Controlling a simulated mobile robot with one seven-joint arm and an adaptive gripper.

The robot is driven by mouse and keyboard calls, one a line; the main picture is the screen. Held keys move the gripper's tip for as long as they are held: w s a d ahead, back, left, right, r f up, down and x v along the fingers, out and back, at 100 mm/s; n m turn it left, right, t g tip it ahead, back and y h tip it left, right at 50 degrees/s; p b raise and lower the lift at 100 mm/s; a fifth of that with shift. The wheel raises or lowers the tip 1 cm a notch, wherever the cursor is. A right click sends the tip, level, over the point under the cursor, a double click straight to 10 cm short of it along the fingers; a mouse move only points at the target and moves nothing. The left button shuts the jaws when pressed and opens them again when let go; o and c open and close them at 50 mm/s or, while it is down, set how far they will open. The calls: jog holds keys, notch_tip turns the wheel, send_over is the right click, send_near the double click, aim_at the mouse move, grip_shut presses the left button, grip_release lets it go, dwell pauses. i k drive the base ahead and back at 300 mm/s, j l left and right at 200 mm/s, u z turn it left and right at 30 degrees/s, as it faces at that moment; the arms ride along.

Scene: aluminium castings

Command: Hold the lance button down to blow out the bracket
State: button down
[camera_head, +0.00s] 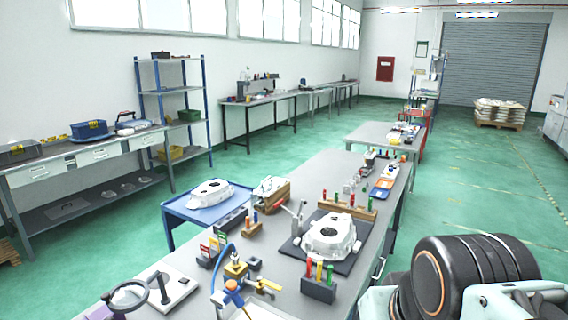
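A pale aluminium casting (331,233) with a round central opening lies on a dark mat (291,249) on the long grey bench; it may be the bracket. Another pale casting (209,191) lies on a blue-framed cart, and a third (268,187) sits by a wooden block. A blue hose (217,262) curves near the bench's front beside an orange and blue fitting (232,286), possibly the lance. Its button cannot be made out at this size. My gripper is not in view; only part of my arm shows at the lower right.
A magnifier (130,295) on a stand and a block of coloured-handled tools (319,287) stand near the bench's front. A wooden rack (346,207) of coloured-handled tools is behind the mat. The green floor right of the bench (465,170) is clear.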

aim_at(231, 285)
jog(key=i+l, duration=0.65)
jog(key=u, duration=1.6)
